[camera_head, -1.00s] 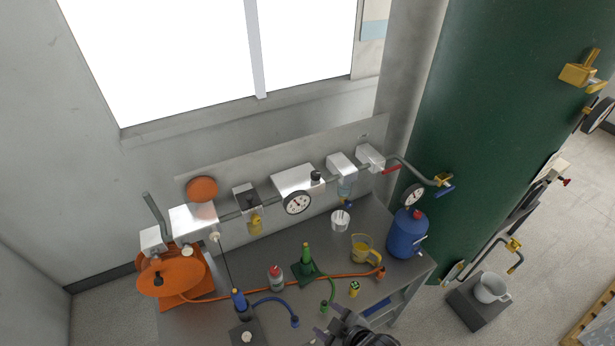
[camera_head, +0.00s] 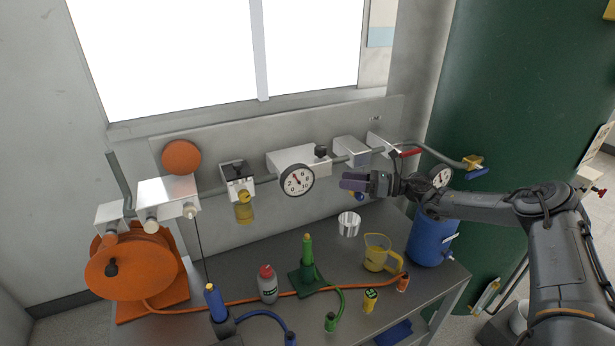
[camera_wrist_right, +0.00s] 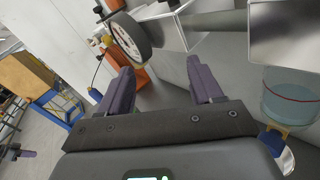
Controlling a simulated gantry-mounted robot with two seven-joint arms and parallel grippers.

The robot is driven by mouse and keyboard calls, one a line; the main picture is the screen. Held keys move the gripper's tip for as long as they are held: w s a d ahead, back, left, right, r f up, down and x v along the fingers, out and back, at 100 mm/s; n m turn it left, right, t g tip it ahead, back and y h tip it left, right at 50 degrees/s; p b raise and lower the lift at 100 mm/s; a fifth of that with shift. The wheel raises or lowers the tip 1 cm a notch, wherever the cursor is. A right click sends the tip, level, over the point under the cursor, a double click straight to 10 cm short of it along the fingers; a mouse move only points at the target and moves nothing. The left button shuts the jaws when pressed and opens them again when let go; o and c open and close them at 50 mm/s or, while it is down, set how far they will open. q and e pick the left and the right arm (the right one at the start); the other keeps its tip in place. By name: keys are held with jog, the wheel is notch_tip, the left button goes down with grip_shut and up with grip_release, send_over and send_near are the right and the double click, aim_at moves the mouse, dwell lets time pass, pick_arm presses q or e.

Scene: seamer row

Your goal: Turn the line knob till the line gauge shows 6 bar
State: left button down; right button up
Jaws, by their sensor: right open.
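The line gauge (camera_head: 297,181) is a round white dial on the front of a white block on the wall pipe. Its needle points to the upper left, near the 4; the exact reading is too small to tell. The line knob (camera_head: 321,151) is black and stands on top of that block. My right gripper (camera_head: 344,183) is open and empty, right of the gauge and lower than the knob, apart from both. In the right wrist view, the gauge's edge (camera_wrist_right: 132,37) shows beyond the open fingers (camera_wrist_right: 163,82). A small purple shape at that view's lower left may be my left gripper.
A filter with a yellow bowl (camera_head: 244,208) hangs left of the gauge. A red-handled valve (camera_head: 410,153) is on the pipe to the right. Below stand a metal cup (camera_head: 349,223), a yellow jug (camera_head: 377,253) and a blue tank (camera_head: 431,238) with its own gauge (camera_head: 440,177).

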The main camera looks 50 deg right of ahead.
jog(key=n+h+b, duration=0.1)
jog(key=n+b, duration=0.1)
jog(key=b, duration=0.3)
send_near(327, 158)
notch_tip(327, 158, up, 2)
pick_arm(q)
notch_tip(327, 158, down, 9)
jog(key=b, duration=0.2)
jog(key=shift+s+a+f, duration=0.15)
jog(key=shift+a, duration=0.15)
pick_arm(e)
jog(key=shift+t, duration=0.4)
jog(key=shift+r+x, duration=0.15)
jog(key=shift+x, duration=2.35)
jog(key=shift+r+x, duration=0.15)
jog(key=shift+x, duration=2.4)
jog(key=shift+a, duration=0.15)
